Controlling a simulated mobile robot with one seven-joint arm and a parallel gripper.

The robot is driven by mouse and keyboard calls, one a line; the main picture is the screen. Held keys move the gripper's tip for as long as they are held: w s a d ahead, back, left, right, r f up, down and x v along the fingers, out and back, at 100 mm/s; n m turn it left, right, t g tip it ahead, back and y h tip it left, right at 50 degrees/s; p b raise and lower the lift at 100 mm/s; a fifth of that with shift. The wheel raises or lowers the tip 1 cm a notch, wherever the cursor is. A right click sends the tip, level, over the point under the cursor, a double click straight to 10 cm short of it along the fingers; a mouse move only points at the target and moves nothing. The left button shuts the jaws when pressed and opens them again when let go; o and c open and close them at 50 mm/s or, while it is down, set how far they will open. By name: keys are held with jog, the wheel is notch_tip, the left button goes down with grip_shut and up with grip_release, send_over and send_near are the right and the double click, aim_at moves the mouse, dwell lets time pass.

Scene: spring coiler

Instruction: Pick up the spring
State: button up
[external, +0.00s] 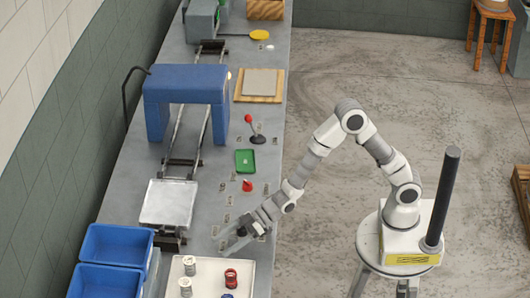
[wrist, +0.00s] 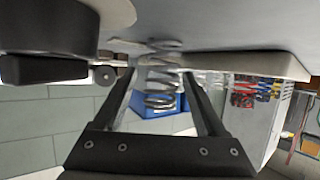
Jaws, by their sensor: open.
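A metal spring (wrist: 162,84) shows its coils between the two dark fingers of my gripper (wrist: 160,76) in the wrist view, which looks upside down. The fingers stand apart on either side of it, and I cannot tell if either touches it. In the external view my gripper (external: 228,242) is low over the grey workbench (external: 205,214), just behind the white tray. The spring between the fingers cannot be made out there. Several other small springs (external: 222,186) stand along the bench.
The white tray (external: 258,286) holds pale, red and blue coils close in front of my gripper. Blue bins (external: 117,243) stand at the left.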

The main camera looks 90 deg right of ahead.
grip_shut()
jog(key=shift+r, duration=0.15)
